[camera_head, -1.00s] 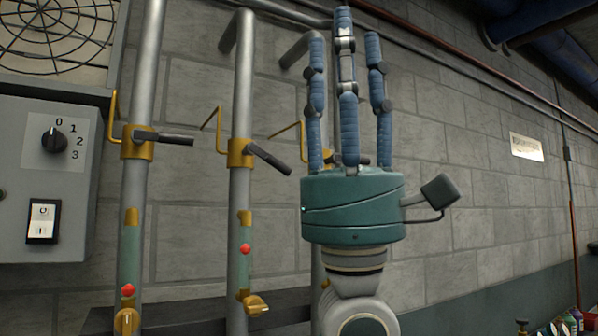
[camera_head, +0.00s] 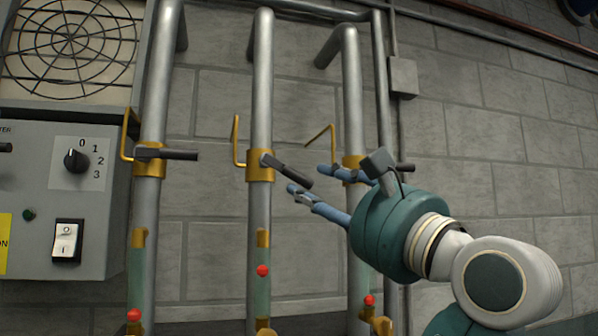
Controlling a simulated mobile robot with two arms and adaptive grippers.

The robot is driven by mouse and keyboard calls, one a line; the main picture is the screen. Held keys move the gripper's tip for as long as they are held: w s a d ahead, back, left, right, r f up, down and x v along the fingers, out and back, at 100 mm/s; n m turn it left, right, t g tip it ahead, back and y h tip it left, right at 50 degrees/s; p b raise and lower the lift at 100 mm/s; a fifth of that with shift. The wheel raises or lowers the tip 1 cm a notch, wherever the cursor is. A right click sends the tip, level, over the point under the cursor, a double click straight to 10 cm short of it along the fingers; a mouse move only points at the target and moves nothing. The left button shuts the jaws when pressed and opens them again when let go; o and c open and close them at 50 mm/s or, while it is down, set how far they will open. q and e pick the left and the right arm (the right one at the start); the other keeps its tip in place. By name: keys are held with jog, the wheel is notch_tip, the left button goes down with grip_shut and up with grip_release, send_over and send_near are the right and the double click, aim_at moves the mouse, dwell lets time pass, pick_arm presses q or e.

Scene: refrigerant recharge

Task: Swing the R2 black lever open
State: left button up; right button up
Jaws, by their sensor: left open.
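Three vertical grey pipes each carry a brass valve with a black lever. No R2 label is readable; the middle pipe's black lever (camera_head: 288,170) points right and slants down from its brass valve (camera_head: 259,166). My left gripper (camera_head: 306,180) has blue fingers and a green palm, and it points left toward the middle lever. Its fingers are open, with one tip just below the lever's end and another to its right; I cannot tell whether they touch it. The left pipe's lever (camera_head: 180,154) points right, nearly level. The right pipe's lever (camera_head: 404,167) is partly hidden behind my gripper. My right gripper is not in view.
A grey control box (camera_head: 60,240) with a dial and a rocker switch is on the left, below a round fan grille (camera_head: 72,45). Bent brass rods stand beside the valves. Lower down are red balls (camera_head: 263,271) on the pipes.

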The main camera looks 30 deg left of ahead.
aim_at(300, 182)
pick_arm(q)
jog(key=p+x, duration=0.1)
jog(key=x, duration=0.3)
jog(key=shift+r+p, duration=0.15)
jog(key=shift+p, duration=0.2)
jog(key=x, duration=0.1)
jog(key=p+x, duration=0.1)
jog(key=shift+w+a, duration=0.25)
jog(key=shift+w, duration=0.15)
jog(key=shift+a, duration=0.2)
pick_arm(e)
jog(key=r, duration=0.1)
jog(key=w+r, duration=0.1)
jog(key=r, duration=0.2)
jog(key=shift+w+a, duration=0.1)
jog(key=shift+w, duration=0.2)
pick_arm(q)
grip_shut()
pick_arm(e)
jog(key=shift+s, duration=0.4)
